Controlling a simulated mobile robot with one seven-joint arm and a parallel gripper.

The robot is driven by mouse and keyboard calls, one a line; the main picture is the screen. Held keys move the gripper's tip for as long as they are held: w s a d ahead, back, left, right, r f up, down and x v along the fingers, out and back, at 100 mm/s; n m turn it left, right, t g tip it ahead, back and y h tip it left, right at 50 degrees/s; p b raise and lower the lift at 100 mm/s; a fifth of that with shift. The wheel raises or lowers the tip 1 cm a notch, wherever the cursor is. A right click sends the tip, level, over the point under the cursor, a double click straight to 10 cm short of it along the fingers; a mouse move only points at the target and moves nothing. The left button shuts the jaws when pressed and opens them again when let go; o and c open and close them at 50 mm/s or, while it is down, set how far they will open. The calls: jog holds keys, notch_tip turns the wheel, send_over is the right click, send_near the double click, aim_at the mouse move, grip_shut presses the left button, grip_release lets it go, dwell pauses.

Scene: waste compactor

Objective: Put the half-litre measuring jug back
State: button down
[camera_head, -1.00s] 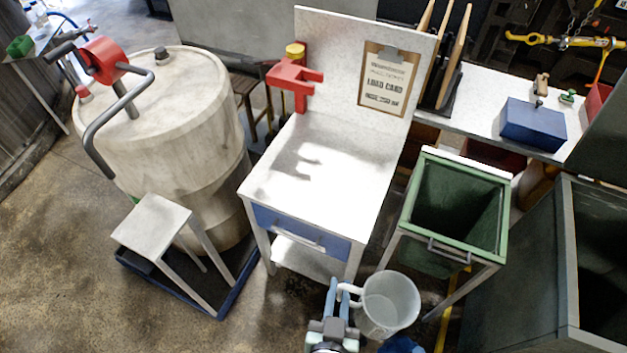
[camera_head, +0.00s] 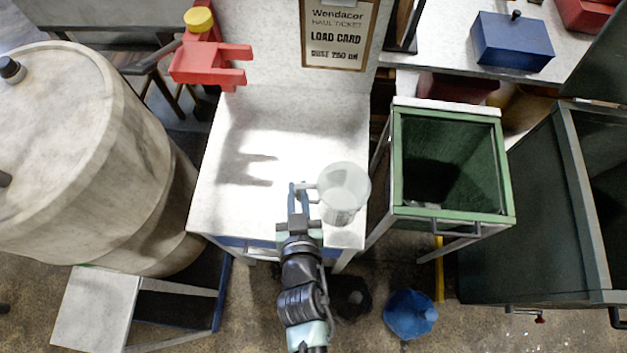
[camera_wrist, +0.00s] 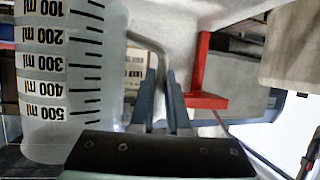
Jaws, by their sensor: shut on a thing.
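The measuring jug (camera_head: 344,190) is translucent white and stands out to the right of my gripper (camera_head: 298,190), over the right front part of the white worktop (camera_head: 235,185). My gripper is shut on the jug's handle. In the wrist view the jug (camera_wrist: 70,70) fills the left side, its printed marks up to 500 ml reading upside down in order, and the gripper fingers (camera_wrist: 162,105) close around the handle. I cannot tell whether the jug's base touches the worktop. A red forked bracket (camera_head: 208,62) is at the worktop's back left; it also shows in the wrist view (camera_wrist: 202,75).
A green bin (camera_head: 450,215) stands right of the worktop, with a large dark container (camera_head: 575,190) beyond it. A big pale drum (camera_head: 85,150) is at left. A load card (camera_head: 338,35) hangs on the back panel. The worktop's middle is clear.

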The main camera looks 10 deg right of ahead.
jog(key=w+a+f+b, duration=0.3)
jog(key=w+a+b, duration=0.2)
jog(key=w+b, duration=0.25)
jog(key=shift+h, duration=0.3)
jog(key=shift+w+d+f+b, duration=0.1)
jog(key=shift+f+b, duration=0.35)
jog(key=shift+f, duration=1.9)
jog(key=shift+d+f+b, duration=0.1)
jog(key=shift+f+b, duration=0.35)
jog(key=shift+f, duration=1.85)
jog(key=shift+f, duration=0.1)
jog(key=shift+f, duration=0.15)
jog(key=c, duration=0.9)
grip_release()
